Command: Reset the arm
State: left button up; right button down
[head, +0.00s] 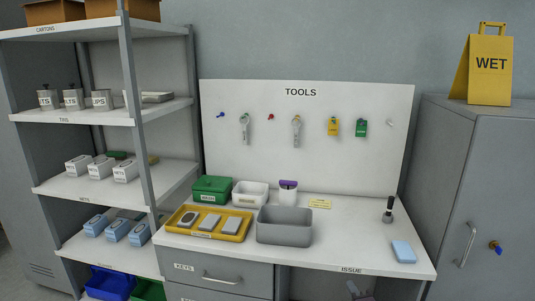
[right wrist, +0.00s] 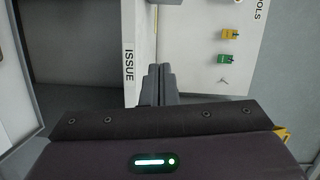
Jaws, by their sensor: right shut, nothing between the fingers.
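My right gripper (head: 353,287) shows small at the bottom of the head view, below the front edge of the bench (head: 345,262) near the ISSUE label. In the right wrist view its two dark fingers (right wrist: 158,72) are together with nothing between them. They point toward the bench, with the ISSUE edge (right wrist: 130,62) just left of them in that picture. My left gripper is in neither view.
The bench holds a yellow tray (head: 243,237), a grey bin (head: 284,232), a green box (head: 212,188), a stamp (head: 388,209) and a blue box (head: 403,251). Shelving (head: 80,187) stands left, a grey cabinet (head: 478,180) right. A tool board (head: 300,150) stands behind.

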jog(key=s+a+f+n+g, duration=0.15)
jog(key=s+n+g, duration=0.65)
jog(key=s, duration=0.8)
jog(key=s+a+n+g, duration=0.2)
jog(key=s+n+g, duration=0.4)
jog(key=s+n, duration=0.7)
jog(key=s+f+m+g, duration=0.1)
jog(key=s+f, duration=0.1)
jog(key=f, duration=1.3)
jog(key=s+f+m, duration=0.2)
jog(key=s+f, duration=0.1)
jog(key=f, duration=1.2)
jog(key=s+d+f, duration=0.1)
jog(key=s+f, duration=0.8)
jog(key=s+d+f+g+h, duration=0.1)
jog(key=s+d+f, duration=0.1)
jog(key=s+f, duration=0.7)
jog(key=shift+s+d+f, duration=0.2)
jog(key=shift+s+d, duration=0.1)
jog(key=shift+s, duration=0.4)
